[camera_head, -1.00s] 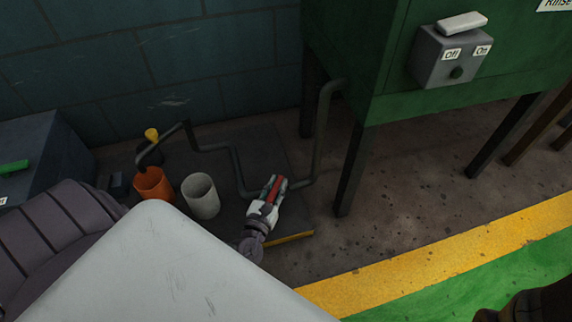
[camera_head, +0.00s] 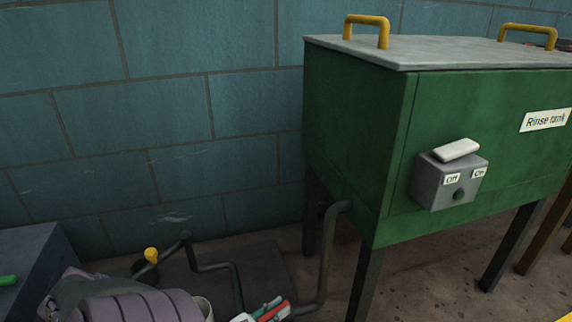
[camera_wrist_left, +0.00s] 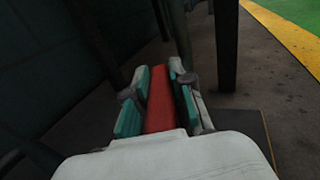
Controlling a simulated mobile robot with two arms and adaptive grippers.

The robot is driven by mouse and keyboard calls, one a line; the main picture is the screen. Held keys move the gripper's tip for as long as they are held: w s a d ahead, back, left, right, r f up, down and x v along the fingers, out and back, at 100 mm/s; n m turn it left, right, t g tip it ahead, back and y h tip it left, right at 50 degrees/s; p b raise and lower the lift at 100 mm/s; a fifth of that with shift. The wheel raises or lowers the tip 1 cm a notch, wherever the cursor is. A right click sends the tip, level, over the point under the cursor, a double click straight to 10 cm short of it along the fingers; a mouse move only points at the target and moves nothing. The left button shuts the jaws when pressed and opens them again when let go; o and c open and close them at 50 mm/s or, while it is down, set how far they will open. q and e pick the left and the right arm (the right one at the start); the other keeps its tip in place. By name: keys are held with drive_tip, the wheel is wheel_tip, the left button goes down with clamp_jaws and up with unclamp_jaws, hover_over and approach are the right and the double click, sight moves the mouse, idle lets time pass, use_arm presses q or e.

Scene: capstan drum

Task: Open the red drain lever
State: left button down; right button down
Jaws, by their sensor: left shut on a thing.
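The red drain lever (camera_head: 277,312) shows at the bottom edge of the head view, beside the dark drain pipe (camera_head: 325,265). My left gripper (camera_head: 264,309) is shut on it, with one finger on each side. In the left wrist view the red lever (camera_wrist_left: 159,100) runs lengthwise between the teal pads of my left gripper (camera_wrist_left: 158,88). The lever's near end is hidden by the gripper's pale body. The valve under the lever cannot be made out. My right gripper is not in view.
The green rinse tank (camera_head: 345,130) stands on dark legs at the right, with a grey switch box (camera_head: 432,186) on its front. A yellow knob (camera_head: 151,254) is at the left. A blue tiled wall (camera_head: 165,110) closes the back.

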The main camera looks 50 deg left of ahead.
use_arm(q)
drive_tip(key=shift+w+r, duration=0.1)
drive_tip(key=c, duration=1)
unclamp_jaws()
drive_tip(key=s, duration=1.2)
drive_tip(key=shift+d, duration=0.15)
